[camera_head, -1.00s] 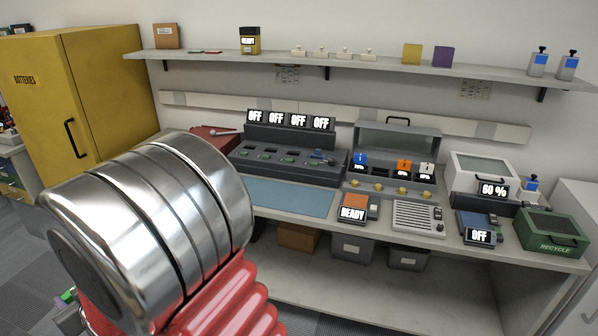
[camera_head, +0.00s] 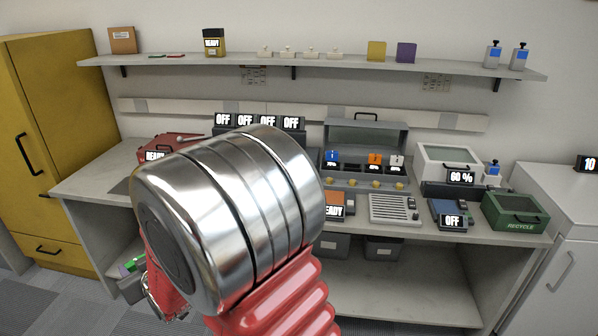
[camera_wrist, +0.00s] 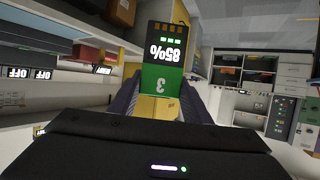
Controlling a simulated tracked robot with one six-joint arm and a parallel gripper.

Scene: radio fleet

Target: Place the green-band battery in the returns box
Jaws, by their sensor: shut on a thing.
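The green-band battery (camera_wrist: 162,78) is in the wrist view. It has a black upper part reading 85% and a green band marked 3, both upside down in this view. My gripper (camera_wrist: 164,100) is shut on it, with dark fingers on both sides. In the head view my own arm fills the middle, and I cannot make out the gripper or the battery. I cannot read a returns label on any box in view.
A workbench holds a red case (camera_head: 168,148), a green recycle box (camera_head: 514,211) and several devices. Grey bins (camera_head: 383,249) sit below. A yellow cabinet (camera_head: 45,130) stands left and a white cabinet (camera_head: 560,230) right. My arm hides part of the bench.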

